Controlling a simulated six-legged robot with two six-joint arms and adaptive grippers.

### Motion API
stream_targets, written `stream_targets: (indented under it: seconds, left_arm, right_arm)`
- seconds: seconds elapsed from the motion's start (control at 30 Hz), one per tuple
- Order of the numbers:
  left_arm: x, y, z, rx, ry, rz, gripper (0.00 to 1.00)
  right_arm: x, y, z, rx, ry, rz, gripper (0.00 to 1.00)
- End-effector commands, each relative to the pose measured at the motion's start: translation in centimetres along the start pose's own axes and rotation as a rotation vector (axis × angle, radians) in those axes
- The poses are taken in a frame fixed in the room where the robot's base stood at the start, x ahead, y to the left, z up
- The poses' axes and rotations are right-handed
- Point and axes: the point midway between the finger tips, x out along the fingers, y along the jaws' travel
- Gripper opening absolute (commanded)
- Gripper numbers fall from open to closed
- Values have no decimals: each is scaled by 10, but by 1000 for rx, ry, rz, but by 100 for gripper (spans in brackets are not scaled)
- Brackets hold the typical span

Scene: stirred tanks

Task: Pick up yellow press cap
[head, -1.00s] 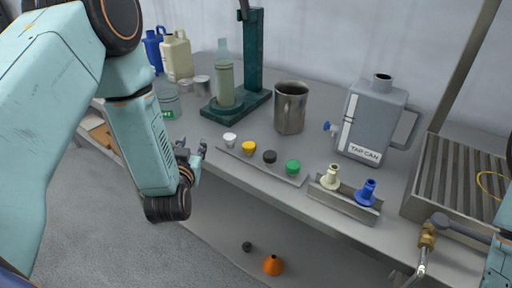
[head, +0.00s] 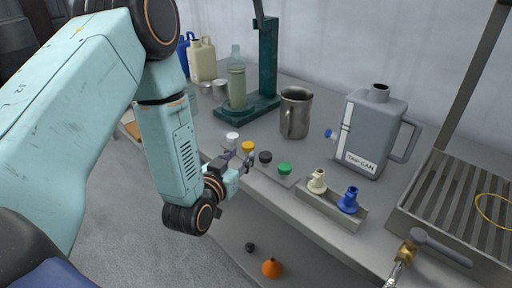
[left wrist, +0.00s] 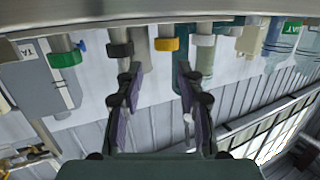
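The yellow press cap (head: 247,147) sits in a row of caps on a narrow strip at the bench's front edge, between a white cap (head: 232,137) and a black cap (head: 265,157). My left gripper (head: 240,162) is just in front of it, near the edge. In the left wrist view, which looks upside down, the yellow cap (left wrist: 167,44) shows beyond and between the fingertips of my left gripper (left wrist: 158,72). The fingers are apart with nothing between them. My right gripper is not in view.
A green cap (head: 285,169) and a holder (head: 330,208) with cream and blue fittings stand to the right. A steel mug (head: 295,115), a grey can (head: 372,135) and a green stand (head: 267,65) are behind.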

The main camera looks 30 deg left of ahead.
Motion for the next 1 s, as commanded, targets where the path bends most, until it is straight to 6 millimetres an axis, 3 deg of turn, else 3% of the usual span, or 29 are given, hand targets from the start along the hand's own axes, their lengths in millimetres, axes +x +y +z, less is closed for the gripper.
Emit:
stream_targets:
  seconds: [0.63, 1.0]
  left_arm:
    - [72, -1, 2, -14, 11, 1, 38]
    - [79, 2, 2, -15, 9, 0, 36]
  right_arm:
    - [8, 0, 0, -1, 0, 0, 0]
    - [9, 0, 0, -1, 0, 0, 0]
